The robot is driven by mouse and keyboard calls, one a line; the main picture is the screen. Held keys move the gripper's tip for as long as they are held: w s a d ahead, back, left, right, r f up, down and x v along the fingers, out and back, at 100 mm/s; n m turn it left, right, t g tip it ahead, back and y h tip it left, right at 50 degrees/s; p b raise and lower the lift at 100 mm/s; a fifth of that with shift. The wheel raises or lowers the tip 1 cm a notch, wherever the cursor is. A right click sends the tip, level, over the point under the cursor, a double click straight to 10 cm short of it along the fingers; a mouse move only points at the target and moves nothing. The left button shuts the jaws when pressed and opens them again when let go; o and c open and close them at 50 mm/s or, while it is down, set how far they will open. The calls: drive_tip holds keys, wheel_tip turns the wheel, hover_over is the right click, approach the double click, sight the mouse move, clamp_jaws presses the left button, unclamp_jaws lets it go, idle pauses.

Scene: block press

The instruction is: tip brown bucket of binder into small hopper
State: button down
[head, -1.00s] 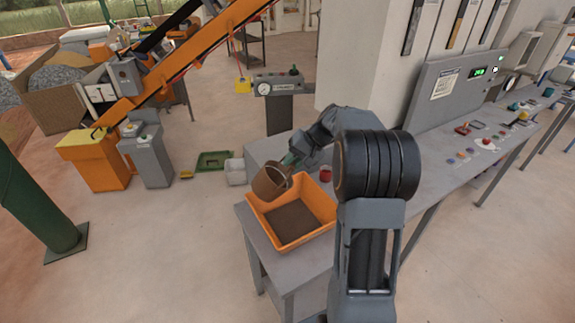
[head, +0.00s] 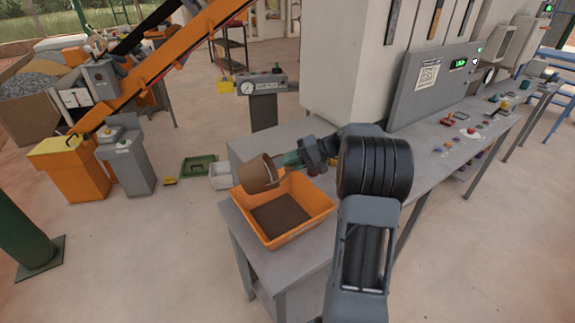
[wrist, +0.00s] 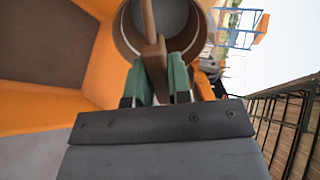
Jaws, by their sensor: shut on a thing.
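The brown bucket (head: 259,174) is held over the back left rim of the orange hopper (head: 318,204) in the head view, tilted. My gripper (head: 291,161) is shut on it from the right. In the wrist view the green fingers of my gripper (wrist: 163,82) are closed on a brown bar at the bucket (wrist: 131,35). The bucket's round mouth shows a grey inside there. Dark brown material (head: 280,215) covers the hopper floor. The orange hopper also shows at the left of the wrist view (wrist: 92,60). Whether binder is left in the bucket I cannot tell.
The hopper stands on a grey table (head: 255,245). A white container (head: 220,176) and a green tray (head: 198,168) are on the floor behind left. A grey control panel (head: 435,80) stands at the right.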

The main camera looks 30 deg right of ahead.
drive_tip(key=s+d+f+t+y+b, duration=0.1)
drive_tip(key=d+f+t+y+b, duration=0.1)
drive_tip(key=f+y+b, duration=0.3)
drive_tip(key=shift+s+d+f+t+y+b, duration=0.3)
drive_tip(key=shift+d+b, duration=0.4)
drive_tip(key=shift+b, duration=0.2)
idle(1.3)
